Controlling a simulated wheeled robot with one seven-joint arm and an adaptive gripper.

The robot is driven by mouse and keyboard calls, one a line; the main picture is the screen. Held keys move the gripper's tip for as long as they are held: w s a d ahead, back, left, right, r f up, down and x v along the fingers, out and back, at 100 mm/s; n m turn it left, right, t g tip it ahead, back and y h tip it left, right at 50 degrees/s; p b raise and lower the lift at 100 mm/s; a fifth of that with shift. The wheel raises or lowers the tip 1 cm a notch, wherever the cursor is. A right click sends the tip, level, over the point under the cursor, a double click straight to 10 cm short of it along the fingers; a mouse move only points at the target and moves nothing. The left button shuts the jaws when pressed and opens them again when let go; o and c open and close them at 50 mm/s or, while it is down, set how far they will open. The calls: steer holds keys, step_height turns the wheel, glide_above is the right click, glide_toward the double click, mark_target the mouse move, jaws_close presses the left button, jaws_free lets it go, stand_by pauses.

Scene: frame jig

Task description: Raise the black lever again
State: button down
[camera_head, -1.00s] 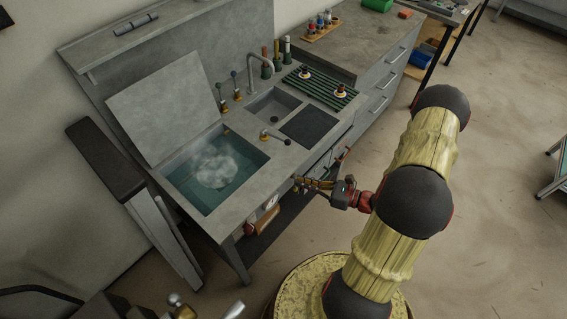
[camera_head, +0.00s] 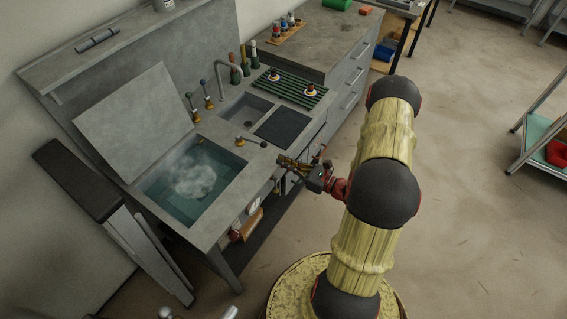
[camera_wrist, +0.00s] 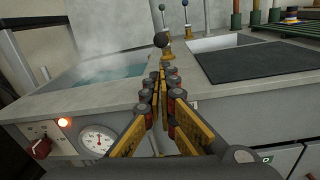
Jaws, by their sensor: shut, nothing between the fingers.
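The black-knobbed lever (camera_head: 252,142) lies low on a brass base on the counter between the water basin and the dark panel, its knob toward the front edge. In the wrist view its black knob (camera_wrist: 161,40) shows just beyond my fingertips, with the brass base behind it. My gripper (camera_head: 281,161) is shut and empty at the counter's front edge, close to the knob. In the wrist view the closed fingers (camera_wrist: 158,75) point at the lever; I cannot tell whether they touch it.
The steaming water basin (camera_head: 165,204) with a raised lid (camera_head: 135,122) is on the left. A gauge (camera_wrist: 97,141) and lit red lamp (camera_wrist: 64,122) are on the front panel.

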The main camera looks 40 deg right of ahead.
mark_target(267, 159)
steer(key=b+x, duration=0.1)
steer(key=x, duration=0.6)
steer(key=shift+w+a, duration=0.1)
steer(key=shift+w, duration=0.1)
steer(key=shift+r, duration=0.1)
steer(key=shift+r+g+p, duration=0.35)
steer(key=shift+g+p, duration=0.05)
steer(key=shift+p, duration=0.35)
